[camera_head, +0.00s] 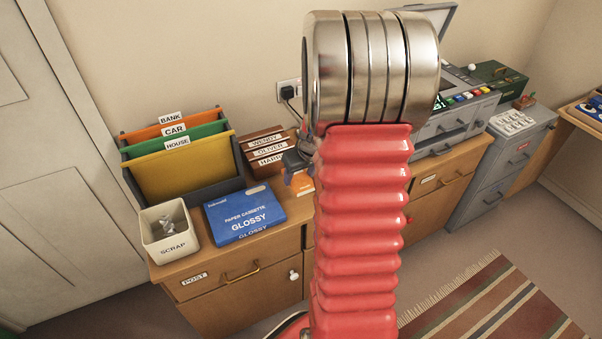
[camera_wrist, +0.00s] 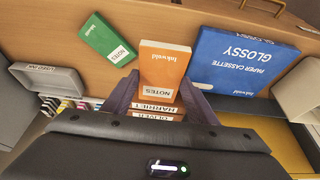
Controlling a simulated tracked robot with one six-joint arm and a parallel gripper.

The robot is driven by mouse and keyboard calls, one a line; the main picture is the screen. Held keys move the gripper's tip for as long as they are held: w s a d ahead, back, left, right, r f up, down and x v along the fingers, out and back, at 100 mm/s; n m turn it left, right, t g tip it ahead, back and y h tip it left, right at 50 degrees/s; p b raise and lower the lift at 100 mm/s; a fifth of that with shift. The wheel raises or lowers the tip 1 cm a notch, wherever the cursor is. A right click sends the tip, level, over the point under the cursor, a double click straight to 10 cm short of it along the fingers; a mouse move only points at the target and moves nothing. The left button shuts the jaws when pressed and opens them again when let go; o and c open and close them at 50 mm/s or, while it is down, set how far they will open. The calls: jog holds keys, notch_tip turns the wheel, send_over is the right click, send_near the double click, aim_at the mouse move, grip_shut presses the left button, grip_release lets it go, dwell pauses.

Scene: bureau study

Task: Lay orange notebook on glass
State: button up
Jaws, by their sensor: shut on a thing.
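The orange notebook (camera_wrist: 163,62), marked "NOTES", is between the two fingers of my gripper (camera_wrist: 160,88) in the wrist view. My gripper is shut on it. In the head view my gripper (camera_head: 298,160) is over the cabinet top in front of the card rack, with a bit of the orange notebook (camera_head: 302,184) below it. I cannot tell whether the notebook touches the wood. The grey copier (camera_head: 447,128) stands at the right with its lid (camera_head: 432,14) raised. Its glass is mostly hidden behind my arm.
A blue paper cassette box (camera_head: 244,213) and a scrap bin (camera_head: 168,236) stand left of my gripper. The named rack (camera_head: 262,143) is behind it. A green notebook (camera_wrist: 108,40) and a grey used-ink tray (camera_wrist: 50,78) lie left in the wrist view.

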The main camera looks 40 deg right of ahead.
jog(key=w+a+r+n, duration=0.1)
jog(key=w+a+r, duration=0.2)
jog(key=a, duration=0.7)
jog(key=w+a+r+n, duration=0.1)
jog(key=w+a+r, duration=0.2)
jog(key=a, duration=0.8)
jog(key=w+a+r+n+y, duration=0.1)
jog(key=w+a+r, duration=0.3)
jog(key=a, duration=0.7)
jog(key=shift+w, duration=1.25)
jog(key=shift+s, duration=0.1)
